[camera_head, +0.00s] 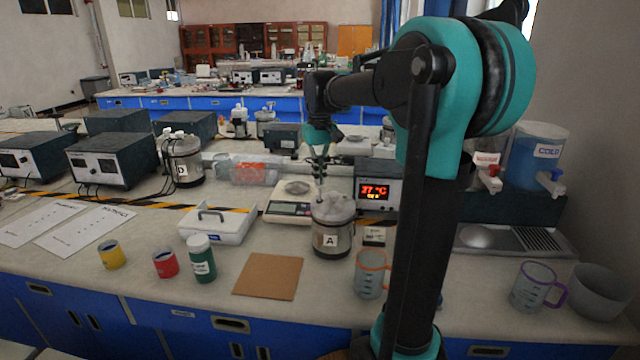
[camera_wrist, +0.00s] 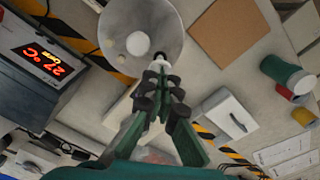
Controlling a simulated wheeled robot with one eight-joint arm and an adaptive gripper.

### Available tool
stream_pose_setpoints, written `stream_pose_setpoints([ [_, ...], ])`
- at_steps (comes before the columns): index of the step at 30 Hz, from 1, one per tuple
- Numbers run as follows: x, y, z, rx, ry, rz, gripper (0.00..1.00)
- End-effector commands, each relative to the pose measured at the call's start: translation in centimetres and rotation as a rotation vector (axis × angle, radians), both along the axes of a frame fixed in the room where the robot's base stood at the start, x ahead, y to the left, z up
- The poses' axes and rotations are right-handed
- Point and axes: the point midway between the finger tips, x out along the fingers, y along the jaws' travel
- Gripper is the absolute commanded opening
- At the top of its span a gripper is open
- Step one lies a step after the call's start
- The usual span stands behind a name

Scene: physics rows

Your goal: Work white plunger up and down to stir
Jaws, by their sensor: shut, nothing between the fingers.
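A small white tip, perhaps the plunger's top (camera_wrist: 160,57), shows at the lid's edge just beyond my fingertips. My gripper (camera_head: 320,182) points down just above the vessel's left side. In the wrist view my gripper (camera_wrist: 160,80) has its green fingers shut together with nothing held. I cannot tell whether the fingertips touch the white tip.
A similar vessel D (camera_head: 184,160) stands further left.

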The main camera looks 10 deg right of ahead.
Motion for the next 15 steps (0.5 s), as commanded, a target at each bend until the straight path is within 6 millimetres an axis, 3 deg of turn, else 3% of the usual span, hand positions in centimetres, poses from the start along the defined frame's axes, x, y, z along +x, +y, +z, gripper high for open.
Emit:
stream_pose_setpoints([
  [15, 0.0, 0.0, -1.7, 0.000, 0.000, 0.000, 0.00],
])
